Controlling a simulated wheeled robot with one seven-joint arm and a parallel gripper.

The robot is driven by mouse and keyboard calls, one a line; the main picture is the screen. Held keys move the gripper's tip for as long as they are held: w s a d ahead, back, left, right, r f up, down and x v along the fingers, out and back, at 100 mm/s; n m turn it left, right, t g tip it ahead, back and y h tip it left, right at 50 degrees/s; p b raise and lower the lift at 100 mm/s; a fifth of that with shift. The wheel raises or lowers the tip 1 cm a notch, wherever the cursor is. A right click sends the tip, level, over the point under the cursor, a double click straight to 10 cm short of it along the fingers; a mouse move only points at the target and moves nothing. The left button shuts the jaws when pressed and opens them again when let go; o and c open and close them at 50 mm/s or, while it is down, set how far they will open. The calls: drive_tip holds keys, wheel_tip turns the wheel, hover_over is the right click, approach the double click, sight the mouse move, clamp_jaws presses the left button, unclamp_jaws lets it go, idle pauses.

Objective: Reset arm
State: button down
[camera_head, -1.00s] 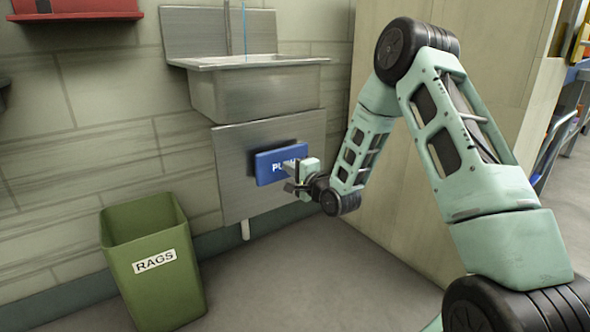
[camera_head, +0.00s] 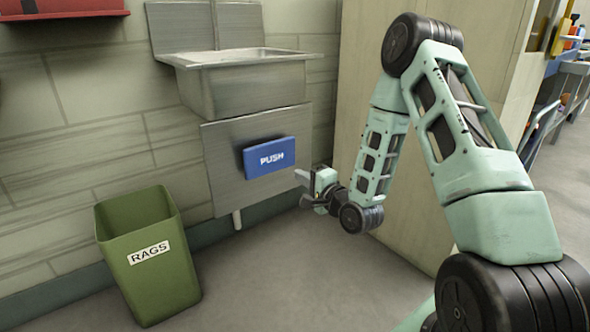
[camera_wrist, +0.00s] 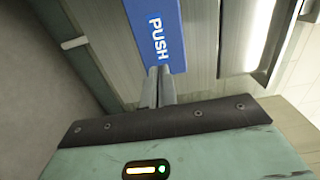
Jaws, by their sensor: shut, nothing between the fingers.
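My gripper (camera_head: 302,178) is in the head view, to the right of the blue push panel (camera_head: 270,157) and apart from it. The panel reads "PUSH" and is mounted on the metal plate below the sink. In the wrist view the shut fingers of my gripper (camera_wrist: 159,85) point toward the panel (camera_wrist: 156,35), with nothing between them. My arm is bent, with its elbow raised high at the right.
A metal sink (camera_head: 250,82) is on the wall above the panel. A green bin labelled "RAGS" (camera_head: 165,285) stands on the floor at the left. A pale wooden partition (camera_head: 355,95) is close behind my arm. The floor between bin and arm is clear.

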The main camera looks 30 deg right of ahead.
drive_tip(key=shift+s, duration=0.25)
idle(0.4)
drive_tip(key=s+a+r+n+g+y, duration=0.15)
drive_tip(key=a+n+g, duration=0.35)
drive_tip(key=a, duration=0.5)
drive_tip(key=s+a+n+g+y, duration=0.2)
drive_tip(key=s+a+n+g, duration=0.15)
drive_tip(key=a+n, duration=0.55)
drive_tip(key=s+a+r+n+g+h+p, duration=0.1)
drive_tip(key=s+a+r+n+g+h, duration=0.3)
drive_tip(key=s, duration=1)
drive_tip(key=s+a+r+n+g+y, duration=0.15)
drive_tip(key=s+a+n+g, duration=0.45)
drive_tip(key=s, duration=0.8)
wheel_tip(320, 180, up, 38)
drive_tip(key=d+n+h+p, duration=0.1)
drive_tip(key=p, duration=3.7)
